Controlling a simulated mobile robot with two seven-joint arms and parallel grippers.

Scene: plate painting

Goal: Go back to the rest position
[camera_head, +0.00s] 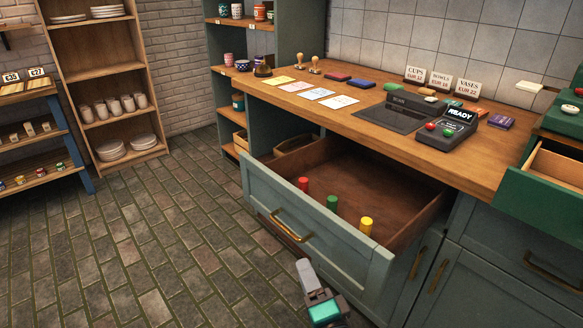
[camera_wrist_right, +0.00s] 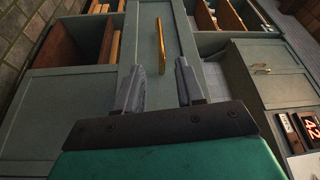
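My right gripper (camera_head: 304,270) is low in front of the pulled-out drawer (camera_head: 340,247), to the right of and below its brass handle (camera_head: 290,226) in the head view. In the right wrist view my right gripper (camera_wrist_right: 160,82) has its two grey fingers spread apart with nothing held between them. A brass handle (camera_wrist_right: 161,45) on a grey-green front shows between and beyond the fingers; I cannot tell the exact gap. My left gripper is not in view.
The open drawer holds a red cylinder (camera_head: 303,184), a green one (camera_head: 332,202) and a yellow one (camera_head: 366,225). The wooden counter (camera_head: 370,130) bears cards, stamps and a READY device (camera_head: 447,128). A green drawer (camera_head: 545,200) juts out at right. Floor at left is clear.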

